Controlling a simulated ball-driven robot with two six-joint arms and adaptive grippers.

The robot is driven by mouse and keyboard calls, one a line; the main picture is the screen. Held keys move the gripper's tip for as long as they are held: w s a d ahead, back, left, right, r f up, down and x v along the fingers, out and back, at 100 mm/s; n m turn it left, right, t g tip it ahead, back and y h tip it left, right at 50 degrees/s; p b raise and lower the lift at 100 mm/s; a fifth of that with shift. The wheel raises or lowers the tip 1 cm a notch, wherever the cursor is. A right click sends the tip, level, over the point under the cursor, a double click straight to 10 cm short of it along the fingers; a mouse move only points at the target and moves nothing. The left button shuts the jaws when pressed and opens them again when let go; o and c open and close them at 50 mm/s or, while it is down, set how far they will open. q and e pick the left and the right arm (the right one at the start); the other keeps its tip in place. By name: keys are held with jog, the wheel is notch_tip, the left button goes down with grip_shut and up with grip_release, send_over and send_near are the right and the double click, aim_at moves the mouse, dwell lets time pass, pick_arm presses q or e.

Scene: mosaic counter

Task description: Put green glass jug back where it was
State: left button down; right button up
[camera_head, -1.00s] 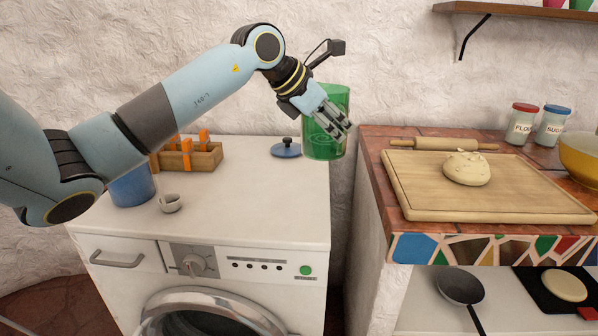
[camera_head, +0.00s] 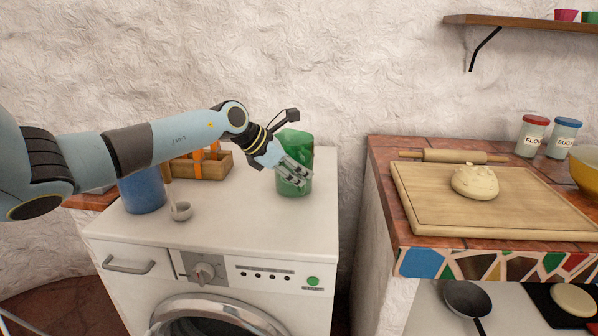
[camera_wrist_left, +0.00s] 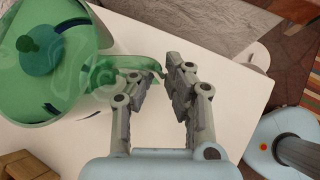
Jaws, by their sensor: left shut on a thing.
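The green glass jug (camera_head: 297,150) is upright at the back right of the white washing machine top (camera_head: 250,220). It looks to be on or just above that top; I cannot tell which. My left gripper (camera_head: 297,178) is in front of the jug and hides part of it. In the left wrist view the jug (camera_wrist_left: 85,100) fills the upper left, and its handle (camera_wrist_left: 140,66) reaches between the fingers of my left gripper (camera_wrist_left: 155,85), which is shut on it. My right gripper is not in view.
A gap separates the machine from the tiled counter with a board (camera_head: 500,205). The machine's front right is clear.

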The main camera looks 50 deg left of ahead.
pick_arm(q)
jog(key=shift+f, duration=0.15)
jog(key=c, duration=1.4)
grip_release()
jog(key=shift+o, duration=0.2)
jog(key=p+v, duration=0.3)
jog(key=v, duration=0.9)
jog(key=shift+p, duration=0.35)
